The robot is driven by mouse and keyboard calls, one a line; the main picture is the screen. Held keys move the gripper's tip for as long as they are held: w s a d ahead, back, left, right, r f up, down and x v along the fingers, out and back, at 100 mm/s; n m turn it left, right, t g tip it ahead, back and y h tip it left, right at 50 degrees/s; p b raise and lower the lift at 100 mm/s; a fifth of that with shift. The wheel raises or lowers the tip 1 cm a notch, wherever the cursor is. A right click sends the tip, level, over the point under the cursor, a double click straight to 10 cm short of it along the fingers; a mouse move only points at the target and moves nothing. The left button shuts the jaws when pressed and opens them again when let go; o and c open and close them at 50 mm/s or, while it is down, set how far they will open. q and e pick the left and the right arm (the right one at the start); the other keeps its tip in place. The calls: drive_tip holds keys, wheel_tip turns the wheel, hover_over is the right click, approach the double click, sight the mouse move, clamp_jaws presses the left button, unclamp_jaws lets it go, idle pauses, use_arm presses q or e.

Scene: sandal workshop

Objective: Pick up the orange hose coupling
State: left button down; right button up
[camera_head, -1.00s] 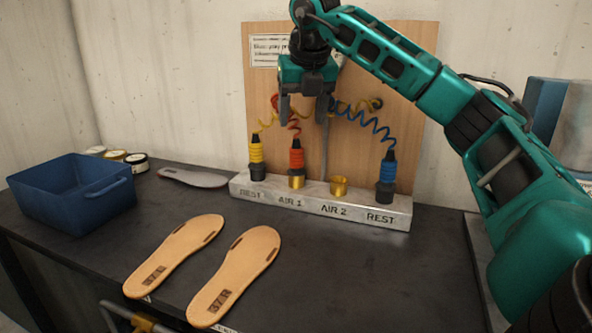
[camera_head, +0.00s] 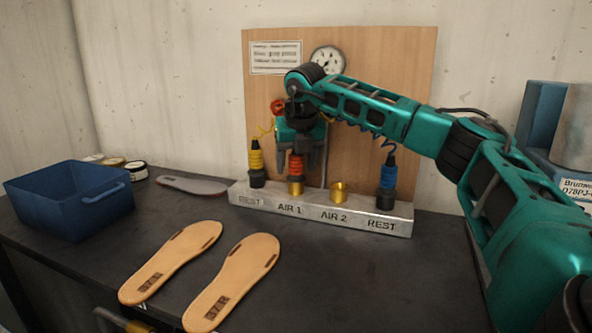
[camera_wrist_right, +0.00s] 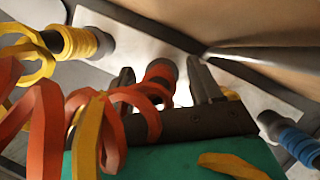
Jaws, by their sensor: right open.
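The orange hose coupling (camera_head: 296,166) stands upright in the brass socket (camera_head: 296,187) marked AIR 1 on the grey metal block. My right gripper (camera_head: 299,160) is open and points down over it, one finger on each side of its upper part. In the right wrist view the orange coupling (camera_wrist_right: 160,75) shows between the open fingers, partly hidden by its orange coiled hose. Whether a finger touches it I cannot tell. My left gripper is not in view.
A yellow coupling (camera_head: 255,157) stands at the REST left of it, a blue coupling (camera_head: 387,175) at the right REST. The AIR 2 socket (camera_head: 339,191) is empty. Coiled hoses hang close around my gripper. A blue bin (camera_head: 68,200) and two tan soles (camera_head: 235,280) lie leftward.

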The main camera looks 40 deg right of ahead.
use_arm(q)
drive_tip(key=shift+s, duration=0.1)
use_arm(e)
drive_tip(key=c, duration=1.1)
drive_tip(key=shift+r, duration=0.1)
drive_tip(key=shift+c, duration=0.2)
